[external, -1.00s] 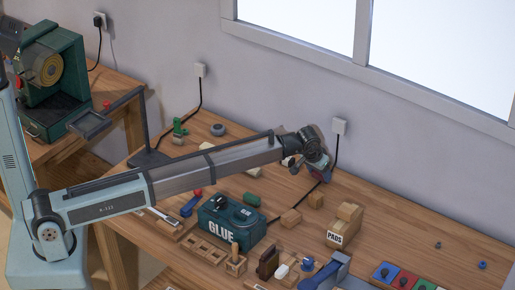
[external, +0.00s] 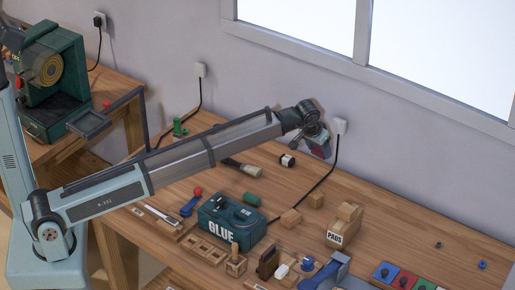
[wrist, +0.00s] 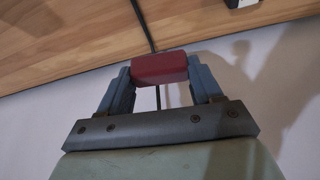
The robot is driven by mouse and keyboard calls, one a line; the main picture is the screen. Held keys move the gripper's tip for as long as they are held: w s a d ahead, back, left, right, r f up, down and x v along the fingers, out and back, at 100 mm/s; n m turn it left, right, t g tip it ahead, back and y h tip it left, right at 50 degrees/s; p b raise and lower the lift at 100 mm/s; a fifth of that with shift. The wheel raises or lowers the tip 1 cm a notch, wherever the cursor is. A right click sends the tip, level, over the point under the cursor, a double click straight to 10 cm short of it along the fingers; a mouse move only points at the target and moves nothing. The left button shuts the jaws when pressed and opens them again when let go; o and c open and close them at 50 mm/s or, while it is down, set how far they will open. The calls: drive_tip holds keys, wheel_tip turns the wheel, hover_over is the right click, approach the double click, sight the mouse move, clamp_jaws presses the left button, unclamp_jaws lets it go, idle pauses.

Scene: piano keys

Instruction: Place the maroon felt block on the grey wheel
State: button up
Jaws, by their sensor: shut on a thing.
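My gripper (wrist: 160,75) is shut on the maroon felt block (wrist: 160,69), which spans the gap between its blue fingers in the wrist view. In the external view my gripper (external: 322,150) is raised in front of the wall, near the back of the bench. The block is too small to make out clearly there. A green machine (external: 68,105) at the far left carries a round tan and grey wheel (external: 47,70) facing outward. I cannot tell whether this is the grey wheel; a grey disc on the bench seen earlier is hidden behind my arm.
The wooden bench (external: 400,225) holds a green GLUE box (external: 232,217), a PADS box (external: 343,225), a brush (external: 243,167) and several wooden blocks. A black cable runs from a wall socket (external: 340,126) down across the bench.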

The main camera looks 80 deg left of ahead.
drive_tip(key=s+a+f, duration=0.2)
drive_tip(key=s+a, duration=1.2)
drive_tip(key=a, duration=0.4)
drive_tip(key=n, duration=0.1)
hover_over(220, 125)
drive_tip(key=s+d, duration=0.1)
drive_tip(key=d, duration=0.1)
drive_tip(key=shift+a+f, duration=0.15)
drive_tip(key=shift+f, duration=0.8)
drive_tip(key=shift+s+a+f, duration=0.15)
drive_tip(key=shift+s+f, duration=0.1)
drive_tip(key=shift+f, duration=1.3)
drive_tip(key=shift+f, duration=0.1)
drive_tip(key=o, duration=1)
drive_tip(key=shift+s+d+r, duration=0.15)
drive_tip(key=shift+d+r, duration=0.05)
drive_tip(key=shift+r, duration=0.5)
drive_tip(key=s+d, duration=0.8)
drive_tip(key=shift+s+d, duration=0.2)
drive_tip(key=shift+s, duration=0.05)
